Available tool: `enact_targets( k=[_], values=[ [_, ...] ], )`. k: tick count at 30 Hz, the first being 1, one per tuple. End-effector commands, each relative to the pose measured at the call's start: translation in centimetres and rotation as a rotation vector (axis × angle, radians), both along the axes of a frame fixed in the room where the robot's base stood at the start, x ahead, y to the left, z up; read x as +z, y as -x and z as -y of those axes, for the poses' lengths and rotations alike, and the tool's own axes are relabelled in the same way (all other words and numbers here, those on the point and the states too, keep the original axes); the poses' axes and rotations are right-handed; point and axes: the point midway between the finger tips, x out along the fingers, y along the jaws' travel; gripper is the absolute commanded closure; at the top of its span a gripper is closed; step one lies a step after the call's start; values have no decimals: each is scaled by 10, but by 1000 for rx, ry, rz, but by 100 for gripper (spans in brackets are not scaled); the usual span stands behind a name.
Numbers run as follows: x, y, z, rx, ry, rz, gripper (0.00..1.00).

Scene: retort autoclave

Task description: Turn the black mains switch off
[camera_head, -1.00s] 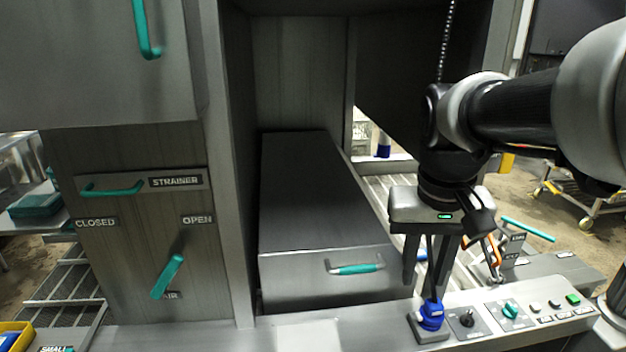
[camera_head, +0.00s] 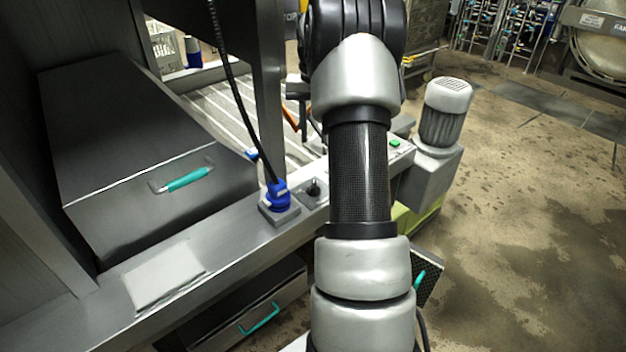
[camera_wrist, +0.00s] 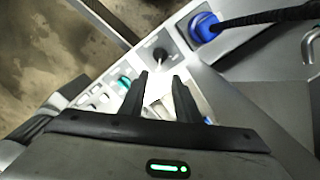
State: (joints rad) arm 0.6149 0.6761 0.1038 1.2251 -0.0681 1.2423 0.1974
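The black mains switch (camera_head: 314,188) is a small black knob on a grey plate, beside the blue plug (camera_head: 278,196) on the machine's front ledge. In the wrist view the switch (camera_wrist: 160,54) lies just beyond my fingertips, roughly in line with the gap between them. My gripper (camera_wrist: 162,76) is open, with a narrow empty gap. It appears apart from the switch. The blue plug (camera_wrist: 206,27) with its black cable is to the upper right there. In the head view my arm hides most of my gripper and part of the panel.
A teal selector knob (camera_wrist: 123,83) sits on the panel beside the switch. A green button (camera_head: 394,142) shows past my arm. A steel box with a teal handle (camera_head: 186,180) stands left of the ledge. A grey motor (camera_head: 445,112) stands to the right. Open floor lies further right.

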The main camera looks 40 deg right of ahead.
Motion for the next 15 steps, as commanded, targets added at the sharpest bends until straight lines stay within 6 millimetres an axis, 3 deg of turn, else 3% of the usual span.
enact_targets(
  k=[15],
  values=[
    [-110, 2, -2, 1, -4, -5, 70]
  ],
)
